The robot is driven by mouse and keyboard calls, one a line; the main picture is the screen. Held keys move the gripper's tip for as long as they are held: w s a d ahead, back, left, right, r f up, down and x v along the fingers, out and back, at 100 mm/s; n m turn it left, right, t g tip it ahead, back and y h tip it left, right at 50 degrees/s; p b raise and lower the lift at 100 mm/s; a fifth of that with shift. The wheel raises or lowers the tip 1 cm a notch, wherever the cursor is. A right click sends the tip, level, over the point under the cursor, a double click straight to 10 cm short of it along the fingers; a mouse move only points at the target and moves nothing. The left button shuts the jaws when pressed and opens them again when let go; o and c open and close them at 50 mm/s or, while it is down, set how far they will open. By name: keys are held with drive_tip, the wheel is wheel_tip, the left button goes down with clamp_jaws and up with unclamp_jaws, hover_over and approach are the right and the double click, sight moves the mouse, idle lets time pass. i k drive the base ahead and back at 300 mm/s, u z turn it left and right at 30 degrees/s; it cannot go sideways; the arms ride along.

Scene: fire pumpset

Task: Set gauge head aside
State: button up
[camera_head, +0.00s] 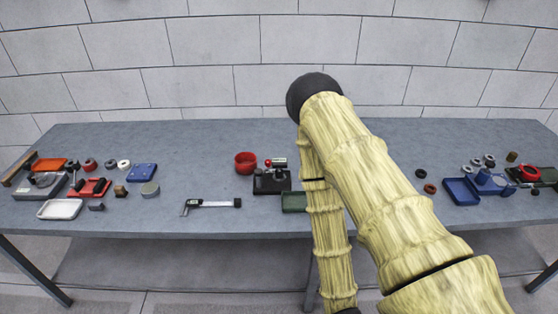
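I cannot tell for certain which item is the gauge head. A small black device with a red round part on top (272,178) stands near the table's middle. A round grey disc (150,189) lies on the left part of the table, beside a blue tray. My pale, bamboo-like arm crosses the middle and right of the view, with a dark round joint at its top. My gripper's fingers do not show. The arm hides part of the table behind it.
The long grey table (130,222) stands before a block wall. A red bowl (245,163), a caliper-like tool (210,204) and a partly hidden green tray (294,202) lie near the middle. Parts and trays crowd both ends. The tabletop left of the caliper-like tool is partly clear.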

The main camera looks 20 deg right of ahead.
sight(277, 163)
drive_tip(key=u, duration=2.35)
drive_tip(key=k, duration=1.15)
drive_tip(key=z, duration=1.8)
drive_tip(key=i, duration=0.45)
drive_tip(key=u, duration=0.05)
